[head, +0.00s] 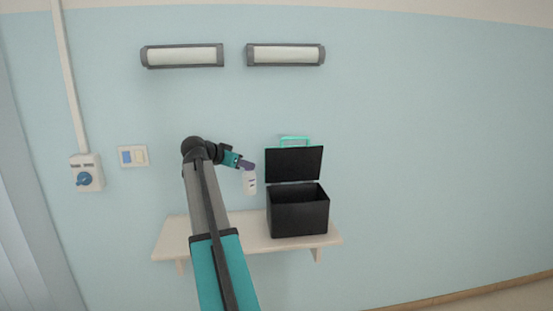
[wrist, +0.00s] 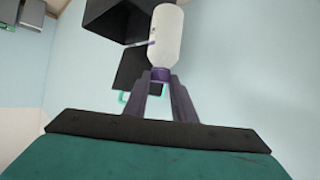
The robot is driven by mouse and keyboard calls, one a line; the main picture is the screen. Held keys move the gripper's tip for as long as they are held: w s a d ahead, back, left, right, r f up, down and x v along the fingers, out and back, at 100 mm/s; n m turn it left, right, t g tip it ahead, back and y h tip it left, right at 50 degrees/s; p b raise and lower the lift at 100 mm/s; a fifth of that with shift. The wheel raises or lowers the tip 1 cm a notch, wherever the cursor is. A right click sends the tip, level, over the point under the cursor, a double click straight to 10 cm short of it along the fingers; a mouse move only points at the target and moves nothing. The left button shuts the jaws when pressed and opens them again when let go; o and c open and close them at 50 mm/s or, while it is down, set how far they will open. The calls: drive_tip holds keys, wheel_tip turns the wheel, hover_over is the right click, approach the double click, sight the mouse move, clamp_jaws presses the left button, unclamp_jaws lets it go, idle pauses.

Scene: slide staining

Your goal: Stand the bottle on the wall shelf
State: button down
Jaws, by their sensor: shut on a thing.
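A small white bottle (head: 249,184) with a purple neck hangs from my gripper (head: 247,165) in the head view. The wrist view shows the bottle (wrist: 168,36) held by its purple neck between the two dark fingers of my gripper (wrist: 160,78). The pale wall shelf (head: 172,238) is below, and the bottle is apart from it, above its middle part, just left of the black box. Part of the shelf is hidden behind my arm.
A black box (head: 298,214) with its lid raised (head: 294,164) stands on the shelf's right part. A teal handle (head: 295,139) shows above the lid. The shelf's left part looks bare. Two lamps (head: 182,55) (head: 286,54), a switch plate (head: 132,156) and a blue-knobbed wall box (head: 86,173) are on the wall.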

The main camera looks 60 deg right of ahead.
drive_tip(key=w+a+f+n+t+y+b, duration=0.1)
drive_tip(key=w+a+f+n+t, duration=0.25)
drive_tip(key=w+a, duration=0.55)
drive_tip(key=w+a+f+n+t+y+b, duration=0.15)
drive_tip(key=w+a+f, duration=0.3)
drive_tip(key=a, duration=0.75)
drive_tip(key=w+a+f+n+t+b, duration=0.1)
drive_tip(key=w+a+f+n+t, duration=0.25)
drive_tip(key=w+a, duration=0.55)
drive_tip(key=a+f+n+t+y+b, duration=0.1)
drive_tip(key=a+n+y, duration=0.4)
drive_tip(key=a, duration=1.1)
drive_tip(key=a+f+n+t+y+b, duration=0.1)
drive_tip(key=a+f+n+t+y, duration=0.2)
drive_tip(key=a, duration=1.4)
drive_tip(key=shift+w+a+f+n+y+b, duration=0.25)
drive_tip(key=shift+w+f+n+y+b, duration=0.15)
drive_tip(key=shift+n+y, duration=0.55)
drive_tip(key=shift+s+f, duration=0.1)
